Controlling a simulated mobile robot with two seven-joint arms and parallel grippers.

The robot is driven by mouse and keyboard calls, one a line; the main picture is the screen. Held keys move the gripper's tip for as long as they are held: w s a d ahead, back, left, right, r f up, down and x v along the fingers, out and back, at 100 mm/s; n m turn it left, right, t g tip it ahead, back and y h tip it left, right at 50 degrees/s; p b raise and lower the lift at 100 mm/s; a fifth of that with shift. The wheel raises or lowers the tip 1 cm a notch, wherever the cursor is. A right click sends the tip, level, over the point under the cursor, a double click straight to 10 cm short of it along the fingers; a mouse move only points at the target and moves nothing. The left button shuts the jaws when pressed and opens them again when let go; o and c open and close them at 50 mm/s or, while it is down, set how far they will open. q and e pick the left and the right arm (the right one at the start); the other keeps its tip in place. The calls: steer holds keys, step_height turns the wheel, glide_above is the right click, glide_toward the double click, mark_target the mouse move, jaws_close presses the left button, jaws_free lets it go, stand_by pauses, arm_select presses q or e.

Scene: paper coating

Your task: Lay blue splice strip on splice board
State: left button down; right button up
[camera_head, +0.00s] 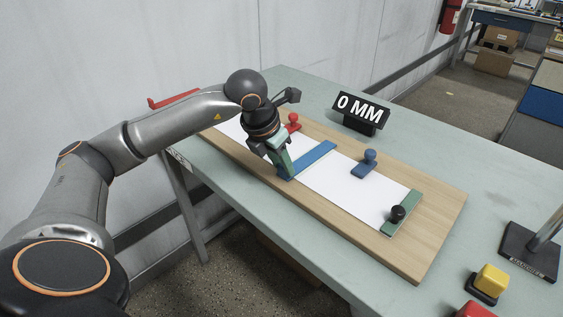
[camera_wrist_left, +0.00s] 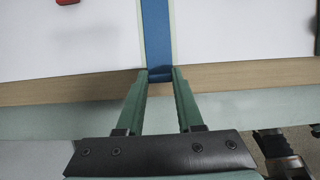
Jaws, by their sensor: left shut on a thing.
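The blue splice strip (camera_head: 314,158) lies across the white paper on the wooden splice board (camera_head: 437,225). In the left wrist view the strip (camera_wrist_left: 158,35) runs straight away from my fingers, with a pale margin along each side. My left gripper (camera_head: 287,172) is at the strip's near end, close to the board's front edge. In the left wrist view my left gripper (camera_wrist_left: 160,74) has its green fingertips on both sides of the strip's end, shut on it. The strip appears flat, at or very near paper level. My right gripper is not in view.
A "0 MM" sign (camera_head: 361,110) stands behind. A yellow button (camera_head: 490,282) and a metal stand (camera_head: 530,250) are at right.

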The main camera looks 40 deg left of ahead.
arm_select(q)
steer(key=shift+c, duration=2.3)
jaws_free()
steer(key=shift+r, duration=0.15)
steer(key=p+v, duration=0.1)
steer(key=v, duration=1.1)
steer(key=shift+p, duration=0.35)
steer(key=shift+r, duration=0.1)
